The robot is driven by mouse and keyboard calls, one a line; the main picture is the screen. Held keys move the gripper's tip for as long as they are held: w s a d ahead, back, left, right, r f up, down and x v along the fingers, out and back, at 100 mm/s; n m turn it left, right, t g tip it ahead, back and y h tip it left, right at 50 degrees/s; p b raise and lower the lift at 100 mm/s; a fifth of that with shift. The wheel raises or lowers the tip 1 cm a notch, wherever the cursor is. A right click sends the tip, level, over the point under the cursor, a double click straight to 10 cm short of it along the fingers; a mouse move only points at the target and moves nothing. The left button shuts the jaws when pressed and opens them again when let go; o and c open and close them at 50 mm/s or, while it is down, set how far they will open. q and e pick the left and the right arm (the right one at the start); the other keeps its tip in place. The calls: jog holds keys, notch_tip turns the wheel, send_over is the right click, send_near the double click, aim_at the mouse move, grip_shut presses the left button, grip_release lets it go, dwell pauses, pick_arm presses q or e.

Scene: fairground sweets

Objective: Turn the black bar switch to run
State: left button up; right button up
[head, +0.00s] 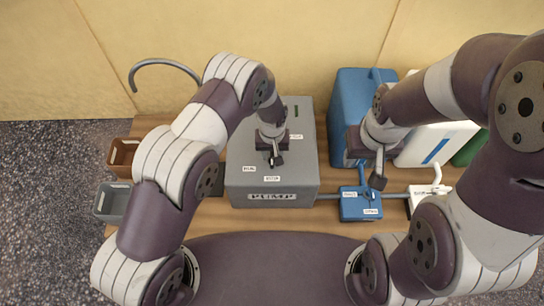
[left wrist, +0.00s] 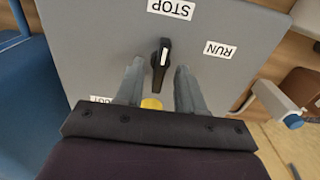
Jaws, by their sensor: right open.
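The black bar switch (left wrist: 160,62) sits on the top of a grey box (head: 242,188). In the left wrist view its white mark lies toward the STOP label (left wrist: 170,8), and the RUN label (left wrist: 220,48) is to its right. My left gripper (left wrist: 160,82) is open, with one finger on each side of the bar's near end; I cannot tell whether they touch it. In the head view my left gripper (head: 275,160) is over the box and hides the switch. My right gripper (head: 377,182) is open and empty above a small blue box (head: 358,208).
A yellow part (left wrist: 152,103) shows between my left fingers. A blue canister (head: 345,100), a white canister (head: 425,148) and a green one stand at the right. A brown bin (head: 122,155) and a grey bin (head: 110,204) stand at the left. The wall is behind.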

pick_arm(q)
jog(key=shift+f, duration=0.5)
grip_shut()
